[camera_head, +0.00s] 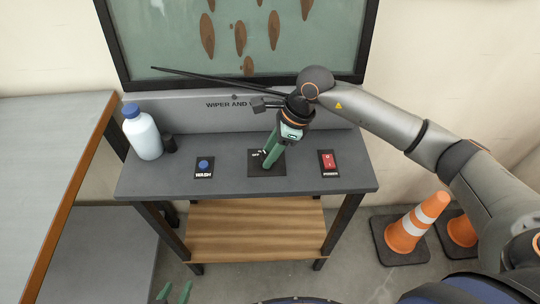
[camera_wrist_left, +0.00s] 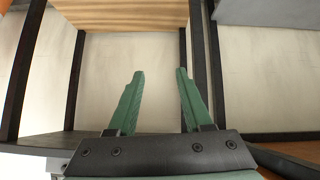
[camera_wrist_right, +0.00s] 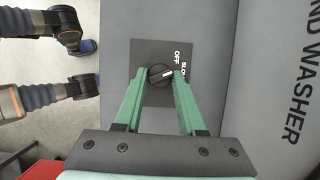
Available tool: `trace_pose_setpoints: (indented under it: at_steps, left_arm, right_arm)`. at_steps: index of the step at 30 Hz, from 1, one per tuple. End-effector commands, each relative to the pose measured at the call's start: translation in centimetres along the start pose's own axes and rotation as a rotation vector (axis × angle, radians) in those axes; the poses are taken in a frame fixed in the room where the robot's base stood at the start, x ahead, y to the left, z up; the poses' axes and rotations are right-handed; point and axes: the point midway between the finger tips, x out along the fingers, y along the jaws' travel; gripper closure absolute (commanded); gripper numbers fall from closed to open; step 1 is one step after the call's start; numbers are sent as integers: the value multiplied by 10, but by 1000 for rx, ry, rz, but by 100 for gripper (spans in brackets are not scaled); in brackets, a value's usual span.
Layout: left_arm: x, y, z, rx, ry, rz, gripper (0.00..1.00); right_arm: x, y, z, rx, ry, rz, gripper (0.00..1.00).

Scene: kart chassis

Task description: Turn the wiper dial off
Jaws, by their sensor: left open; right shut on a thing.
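The wiper dial (camera_wrist_right: 157,78) is a black round knob with a white pointer line on a dark square plate (camera_wrist_right: 148,52). In the right wrist view the pointer aims toward the printed labels, roughly at SLOW, with OFF beside it. My right gripper (camera_wrist_right: 163,76) is shut on the dial, one green finger on each side. In the head view the right gripper (camera_head: 266,160) reaches down over the plate (camera_head: 276,170) and hides most of the dial. My left gripper (camera_head: 177,287) is open and empty, low in front of the stand; its spread fingers show in the left wrist view (camera_wrist_left: 158,72).
On the grey panel (camera_head: 230,180), the blue WASH button (camera_head: 204,163) is left of the dial and the red POWER switch (camera_head: 328,160) right. A blue-capped bottle (camera_head: 145,138) stands far left. The wiper arm (camera_head: 215,80) crosses the glass. Orange cones (camera_head: 420,218) stand at right.

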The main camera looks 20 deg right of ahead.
Motion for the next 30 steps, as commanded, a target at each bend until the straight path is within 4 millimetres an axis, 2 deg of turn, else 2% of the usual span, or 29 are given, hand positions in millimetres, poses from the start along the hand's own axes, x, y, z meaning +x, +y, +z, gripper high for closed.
trace_pose_setpoints:
  at_steps: [3, 15, 30]
  left_arm:
    - [12, 3, -1, 5, 12, 12, 50]
    - [27, 14, -2, 19, 24, 42, 50]
    - [26, 10, 6, 18, 15, 34, 50]
  right_arm:
    - [4, -2, -1, -84, -1, 33, 100]
    - [2, -4, 0, -312, 0, 128, 100]
    - [0, -4, 1, -382, 0, 158, 100]
